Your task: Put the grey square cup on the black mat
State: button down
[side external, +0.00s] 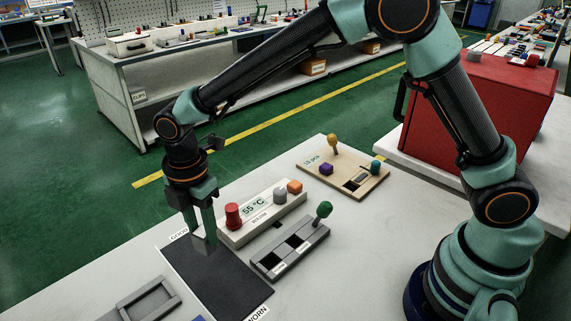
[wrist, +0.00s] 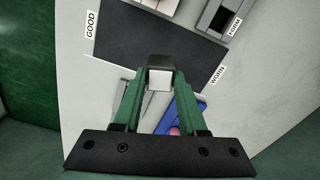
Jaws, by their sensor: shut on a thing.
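The black mat (side external: 222,279) lies flat on the white table, with a GOOD label at its far end and a WORN label at its near end. It also shows in the wrist view (wrist: 150,32). My gripper (side external: 203,236) points down over the far end of the mat in the side view. In the wrist view my gripper (wrist: 159,72) is shut on a small grey square piece, the grey square cup (wrist: 160,62), between the green fingertips. The cup is mostly hidden in the side view. I cannot tell whether it touches the mat.
A grey holder (side external: 290,247) with dark slots and a white block marked 55 °C (side external: 262,213) stand right of the mat. A grey tray (side external: 148,300) lies to its left. A blue tray (wrist: 190,117) shows in the wrist view. A wooden board (side external: 310,173) lies farther back.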

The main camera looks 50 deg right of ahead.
aim_at(207, 250)
jog(key=shift+f, duration=0.1)
jog(key=shift+f, duration=2.9)
jog(key=shift+f, duration=0.5)
jog(key=shift+c, duration=1.9)
grip_release()
notch_tip(207, 250, up, 12)
jog(key=shift+r, duration=0.1)
